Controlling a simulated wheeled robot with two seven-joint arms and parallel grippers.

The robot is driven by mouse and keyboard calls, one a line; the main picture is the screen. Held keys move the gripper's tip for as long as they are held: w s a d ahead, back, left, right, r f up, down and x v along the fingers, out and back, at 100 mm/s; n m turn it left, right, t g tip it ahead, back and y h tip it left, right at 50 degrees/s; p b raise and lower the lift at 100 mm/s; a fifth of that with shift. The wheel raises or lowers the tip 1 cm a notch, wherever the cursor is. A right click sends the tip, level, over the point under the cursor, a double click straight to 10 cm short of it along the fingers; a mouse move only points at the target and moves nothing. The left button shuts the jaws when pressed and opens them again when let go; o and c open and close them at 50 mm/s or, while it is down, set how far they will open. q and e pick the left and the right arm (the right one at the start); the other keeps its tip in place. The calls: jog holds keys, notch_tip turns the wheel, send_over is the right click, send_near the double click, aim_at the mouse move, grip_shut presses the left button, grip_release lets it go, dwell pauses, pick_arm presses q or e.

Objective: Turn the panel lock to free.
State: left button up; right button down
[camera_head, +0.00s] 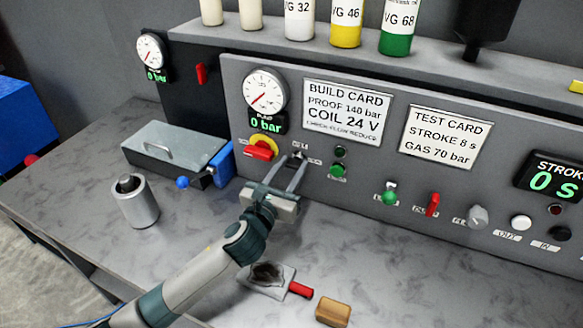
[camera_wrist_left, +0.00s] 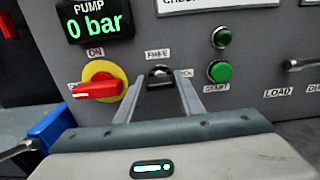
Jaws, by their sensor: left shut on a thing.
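The panel lock (camera_head: 298,155) is a small dark knob on the grey panel, to the right of the red and yellow pump switch. In the left wrist view the lock (camera_wrist_left: 160,74) has a label above it that seems to read FREE, and a partly hidden label at its right. Which one it points to I cannot tell. My left gripper (camera_head: 291,165) reaches the panel from the front. In the left wrist view its two long fingers (camera_wrist_left: 160,84) are on either side of the lock, shut on it. My right gripper is not in view.
The pump switch (camera_wrist_left: 98,89) is close left of the fingers, and a green button (camera_wrist_left: 219,72) is close right. A grey box (camera_head: 165,152), a metal cylinder (camera_head: 135,203), a red-handled tool (camera_head: 300,289) and a tan block (camera_head: 333,311) are on the bench.

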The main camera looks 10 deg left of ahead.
pick_arm(q)
jog(key=n+p, duration=0.2)
jog(key=n, duration=0.2)
jog(key=shift+a, duration=0.1)
jog(key=n+p, duration=0.1)
jog(key=n, duration=0.6)
jog(key=n+p, duration=0.1)
jog(key=n, duration=0.1)
jog(key=shift+a+f+n, duration=0.15)
jog(key=shift+n, duration=0.15)
jog(key=n, duration=0.4)
jog(key=shift+f+p, duration=0.1)
jog(key=shift+p, duration=0.3)
jog(key=o, duration=1.1)
jog(key=shift+c, duration=0.2)
